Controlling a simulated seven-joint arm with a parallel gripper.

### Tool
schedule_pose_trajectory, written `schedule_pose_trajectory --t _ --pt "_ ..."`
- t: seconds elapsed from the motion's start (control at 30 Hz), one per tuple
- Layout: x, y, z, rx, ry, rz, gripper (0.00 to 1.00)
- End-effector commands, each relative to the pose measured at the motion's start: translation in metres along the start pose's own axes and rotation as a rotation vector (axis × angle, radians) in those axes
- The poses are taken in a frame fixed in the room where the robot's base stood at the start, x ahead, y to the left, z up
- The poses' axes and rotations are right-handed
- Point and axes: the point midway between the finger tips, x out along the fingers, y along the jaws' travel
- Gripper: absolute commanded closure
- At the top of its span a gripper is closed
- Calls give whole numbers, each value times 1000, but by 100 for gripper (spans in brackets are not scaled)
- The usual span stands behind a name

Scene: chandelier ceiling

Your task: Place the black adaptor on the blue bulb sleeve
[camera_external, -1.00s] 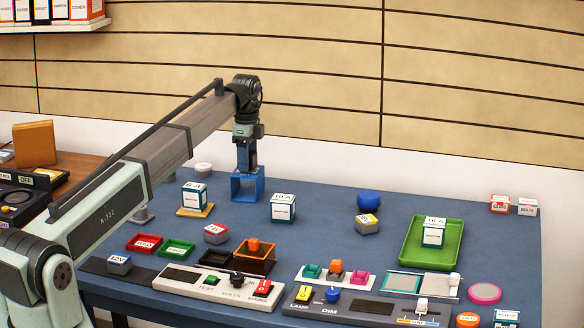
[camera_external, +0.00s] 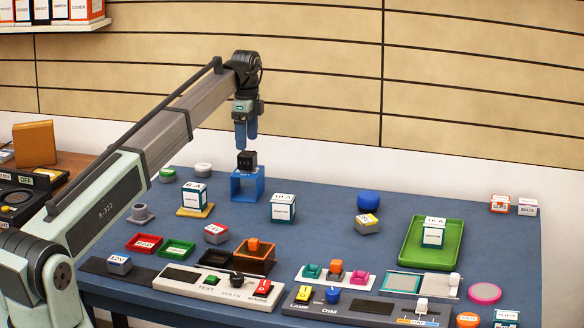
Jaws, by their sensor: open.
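The black adaptor (camera_external: 246,160) is a small dark block at the top of the blue bulb sleeve (camera_external: 248,186), near its back edge. The sleeve is an open blue box-like frame standing on the blue table. The adaptor looks roughly upright; whether it rests squarely on the sleeve is hard to tell from this angle. My gripper (camera_external: 246,142) is above the adaptor, with its blue fingers pointing down. It is open and empty, with a small gap between the fingertips and the adaptor.
A box marked 6 A (camera_external: 193,197) and a box marked 10 A (camera_external: 283,208) stand left and right of the sleeve. A green tray (camera_external: 410,252) holds a 16 A box. A blue round object (camera_external: 369,200) lies farther right. Control panels (camera_external: 217,285) line the front edge.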

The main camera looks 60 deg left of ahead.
Motion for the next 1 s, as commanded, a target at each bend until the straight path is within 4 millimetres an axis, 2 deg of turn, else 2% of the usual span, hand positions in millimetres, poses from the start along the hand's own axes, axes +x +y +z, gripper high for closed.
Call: schedule_pose_trajectory --t 0.1,0.33,0.53,1.0 --pt "-22 -1 0 0 0 -1 21" --pt "-49 0 0 0 0 0 21" --pt "-56 0 0 0 0 0 21" --pt "-56 0 -2 1 0 0 21"
